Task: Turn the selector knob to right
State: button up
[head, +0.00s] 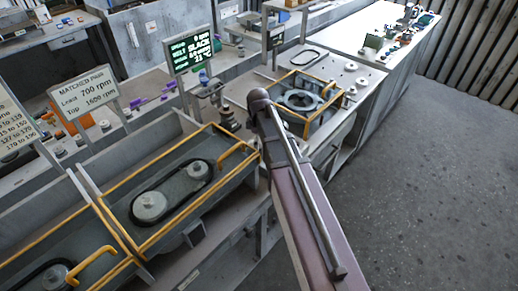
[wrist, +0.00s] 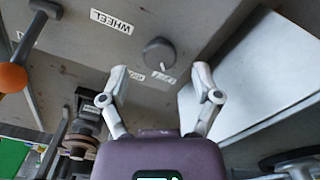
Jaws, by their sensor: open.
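The selector knob (wrist: 159,52) is a dark grey round knob on a grey panel in the wrist view. A light pointer mark shows on its edge toward my gripper. Two small white labels sit near it, and their text is too blurred to read. My gripper (wrist: 160,71) is open and empty. Its two silver fingers are spread left and right, with the knob ahead between their tips. I see no clear contact with the knob. In the head view my arm reaches over the bench and hides the gripper; I cannot make out the knob there.
A white "WHEEL" label (wrist: 111,21) lies left of the knob. A lever with an orange ball (wrist: 12,77) stands at the far left. In the head view, a yellow-railed belt housing (head: 178,196) and a lit display (head: 193,50) are near my arm. The floor at right is clear.

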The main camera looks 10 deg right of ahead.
jog(key=shift+f+b, duration=0.75)
jog(key=shift+f, duration=0.3)
grip_shut()
